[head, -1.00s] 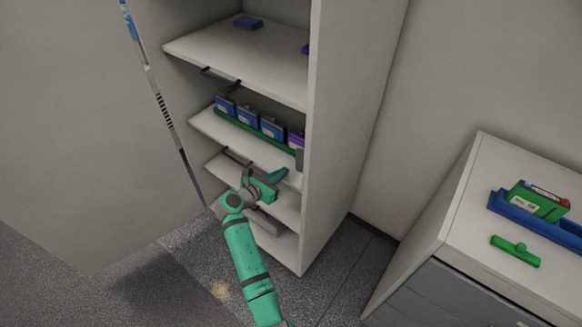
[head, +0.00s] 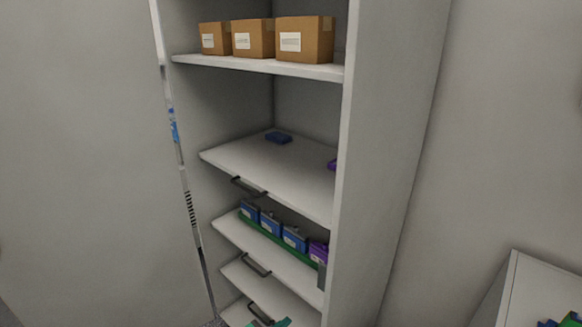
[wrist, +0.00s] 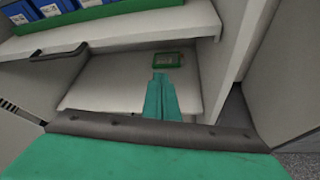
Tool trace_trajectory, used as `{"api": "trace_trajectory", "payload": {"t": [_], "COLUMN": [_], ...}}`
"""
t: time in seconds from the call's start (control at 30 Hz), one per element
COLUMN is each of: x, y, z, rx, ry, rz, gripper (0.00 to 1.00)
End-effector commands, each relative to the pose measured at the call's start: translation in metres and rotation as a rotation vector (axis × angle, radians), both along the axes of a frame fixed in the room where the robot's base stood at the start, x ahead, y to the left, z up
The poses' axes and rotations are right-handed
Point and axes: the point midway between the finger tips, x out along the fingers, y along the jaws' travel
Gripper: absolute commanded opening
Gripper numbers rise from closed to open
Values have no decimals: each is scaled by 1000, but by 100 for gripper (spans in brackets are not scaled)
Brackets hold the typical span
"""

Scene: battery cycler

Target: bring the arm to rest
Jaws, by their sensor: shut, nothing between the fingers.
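My gripper (wrist: 160,76) shows in the wrist view as two teal fingers pressed together, with nothing between them. It is in front of the lower part of the cabinet, over a pale shelf or drawer surface (wrist: 105,90). A small green-edged block (wrist: 168,60) lies on that surface just beyond the fingertips. I cannot tell whether the fingers touch it. In the head view only a teal bit of my arm (head: 272,322) shows at the bottom edge; the rest is out of frame.
The tall cabinet (head: 385,150) has a shelf with cardboard boxes (head: 253,39), a shelf with a small blue block (head: 278,137), and a green tray (head: 277,246) of blue and purple batteries. Dark handles (head: 256,265) stick out in front. A white counter (head: 530,290) stands at right.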

Motion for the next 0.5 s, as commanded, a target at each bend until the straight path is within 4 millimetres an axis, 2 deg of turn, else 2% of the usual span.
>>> {"api": "trace_trajectory", "payload": {"t": [0.03,0.2,0.33,0.5], "x": [-18,-71,-114,-171], "y": [1,9,16,25], "z": [-18,-59,-79,-93], "rx": [71,337,542,811], "ry": [-12,-82,-135,-201], "rz": [0,-15,-42,-96], "gripper": [0,0,0,0]}}
